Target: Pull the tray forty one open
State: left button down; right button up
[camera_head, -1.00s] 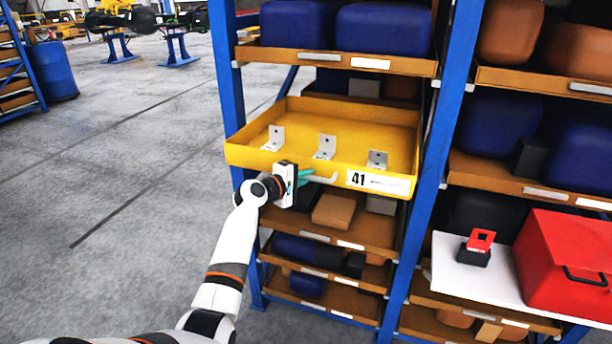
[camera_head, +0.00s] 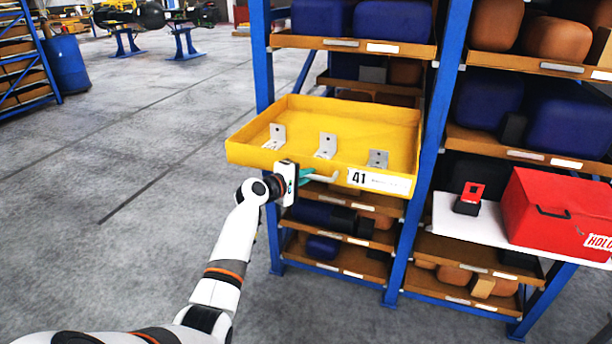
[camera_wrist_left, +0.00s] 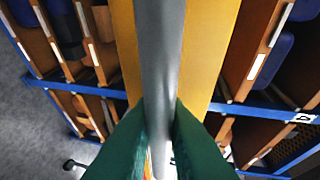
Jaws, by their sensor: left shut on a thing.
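The yellow tray (camera_head: 370,118) labelled 41 sits in the blue rack and sticks out in front of the shelves. Several grey angle brackets, such as the middle one (camera_head: 326,146), stand in it. My left gripper (camera_head: 306,178) is at the tray's front, shut on its light handle (camera_head: 325,177). In the left wrist view the green fingers (camera_wrist_left: 160,125) close on both sides of the grey handle bar (camera_wrist_left: 160,50), with the yellow tray front (camera_wrist_left: 200,50) behind it. My right gripper is not in view.
Shelves with blue and brown castings lie above and below the tray. To the right, a red box (camera_head: 555,215) and a small red-and-black device (camera_head: 469,198) rest on a white surface (camera_head: 460,228). The floor (camera_head: 150,200) left of the rack is clear.

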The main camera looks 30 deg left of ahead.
pick_arm(q)
jog(key=c, duration=1.5)
grip_release()
jog(key=shift+w, duration=0.1)
jog(key=shift+o, duration=0.2)
jog(key=b+v, duration=0.1)
jog(key=v, duration=1.1)
